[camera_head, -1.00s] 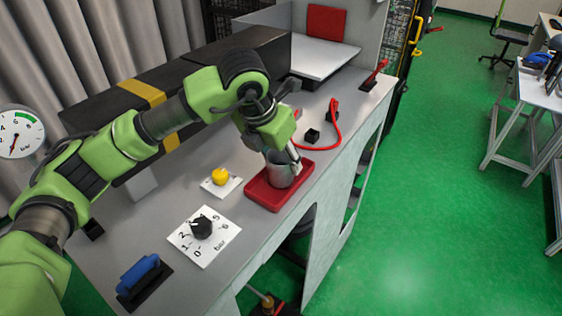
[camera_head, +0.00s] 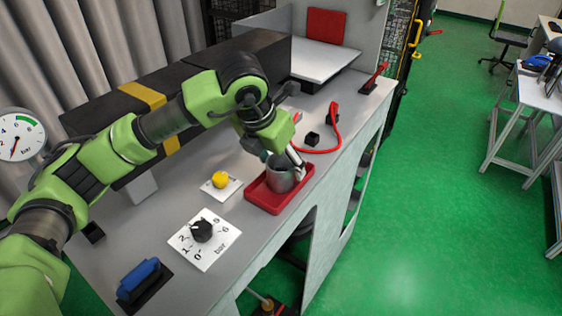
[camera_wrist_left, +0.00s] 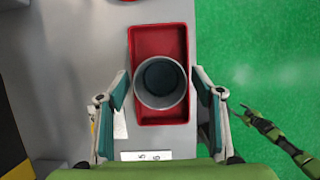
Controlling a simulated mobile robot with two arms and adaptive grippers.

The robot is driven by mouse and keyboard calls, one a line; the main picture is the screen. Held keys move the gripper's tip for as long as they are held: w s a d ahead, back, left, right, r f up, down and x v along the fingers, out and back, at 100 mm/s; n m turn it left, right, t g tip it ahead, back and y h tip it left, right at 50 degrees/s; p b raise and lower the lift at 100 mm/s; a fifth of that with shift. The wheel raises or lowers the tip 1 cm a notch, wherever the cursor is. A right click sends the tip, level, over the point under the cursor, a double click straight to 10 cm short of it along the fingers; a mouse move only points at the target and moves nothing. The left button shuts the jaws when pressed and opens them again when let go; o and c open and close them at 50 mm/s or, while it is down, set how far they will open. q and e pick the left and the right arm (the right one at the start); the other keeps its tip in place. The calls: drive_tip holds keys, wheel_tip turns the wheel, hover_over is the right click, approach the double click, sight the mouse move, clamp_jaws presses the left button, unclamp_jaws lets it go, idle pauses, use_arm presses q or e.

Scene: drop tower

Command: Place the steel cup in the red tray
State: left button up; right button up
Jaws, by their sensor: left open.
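The steel cup (camera_head: 280,177) stands upright in the red tray (camera_head: 262,197), toward its far end, near the front edge of the bench. In the left wrist view the cup (camera_wrist_left: 161,83) is seen from above, empty, inside the rim of the tray (camera_wrist_left: 160,37). My left gripper (camera_head: 283,160) is open around the cup, with one finger on each side. In the left wrist view the fingers of the left gripper (camera_wrist_left: 161,92) stand apart from the cup wall. A green and dark arm, probably my right one, shows at the right of that view; its gripper (camera_wrist_left: 246,110) is too small to read.
A yellow button (camera_head: 220,179) on a white plate, a black dial (camera_head: 201,229) and a blue handle (camera_head: 139,274) lie left of the tray. A red hose (camera_head: 334,130) and a small black block (camera_head: 313,137) are beyond it. Green floor drops off at right.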

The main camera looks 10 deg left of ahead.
use_arm(q)
drive_tip(key=p+v, duration=0.3)
drive_tip(key=v, duration=0.8)
drive_tip(key=shift+p, duration=0.35)
